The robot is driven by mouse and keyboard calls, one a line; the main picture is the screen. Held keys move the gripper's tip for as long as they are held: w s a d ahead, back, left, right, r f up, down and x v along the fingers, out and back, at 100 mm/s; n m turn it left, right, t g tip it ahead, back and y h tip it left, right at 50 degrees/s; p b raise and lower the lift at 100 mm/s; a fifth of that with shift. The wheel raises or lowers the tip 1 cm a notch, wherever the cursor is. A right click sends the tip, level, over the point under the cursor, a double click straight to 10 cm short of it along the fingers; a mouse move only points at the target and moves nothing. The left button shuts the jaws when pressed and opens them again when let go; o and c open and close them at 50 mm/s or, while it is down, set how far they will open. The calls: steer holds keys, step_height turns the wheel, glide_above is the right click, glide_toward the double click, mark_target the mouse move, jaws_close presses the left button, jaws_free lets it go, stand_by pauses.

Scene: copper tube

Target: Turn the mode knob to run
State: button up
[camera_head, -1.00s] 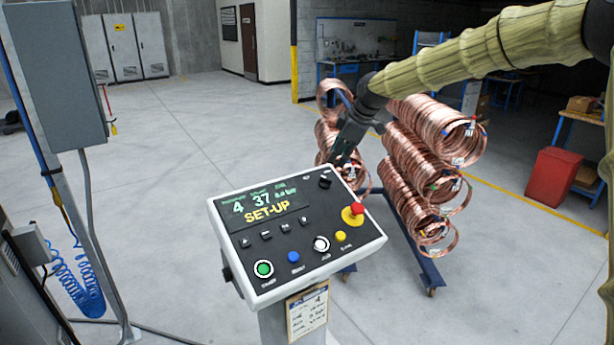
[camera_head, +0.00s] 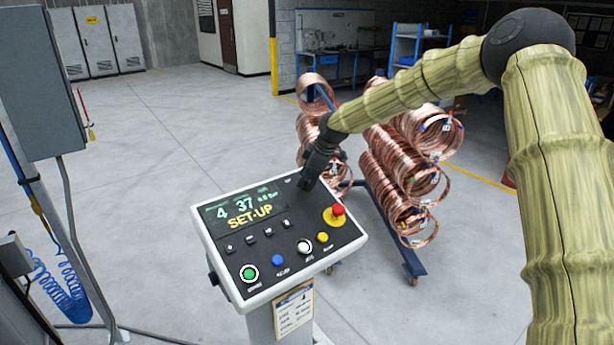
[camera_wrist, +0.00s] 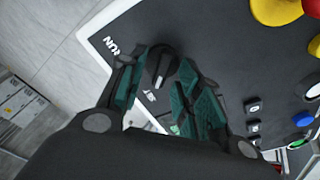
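The control panel (camera_head: 340,252) has a black face and a white rim, and its display (camera_head: 243,207) reads SET-UP. My gripper (camera_head: 307,184) is pointing down at the panel's far edge and hides the mode knob in the head view. In the wrist view, the black mode knob (camera_wrist: 161,62) stands between the two teal-padded fingers of my gripper (camera_wrist: 163,68). The fingers are apart, one on each side of it; I cannot tell whether either touches it. Its pale pointer mark faces the partly hidden second label, away from the RUN label (camera_wrist: 110,47).
A red emergency button (camera_head: 338,210) on a yellow base sits right of my gripper. Green, blue, white and yellow buttons line the near edge. A rack of copper coils (camera_head: 395,170) stands behind the panel. A grey cabinet (camera_head: 38,80) is at left.

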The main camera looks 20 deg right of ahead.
steer(key=shift+f, duration=0.15)
jaws_close()
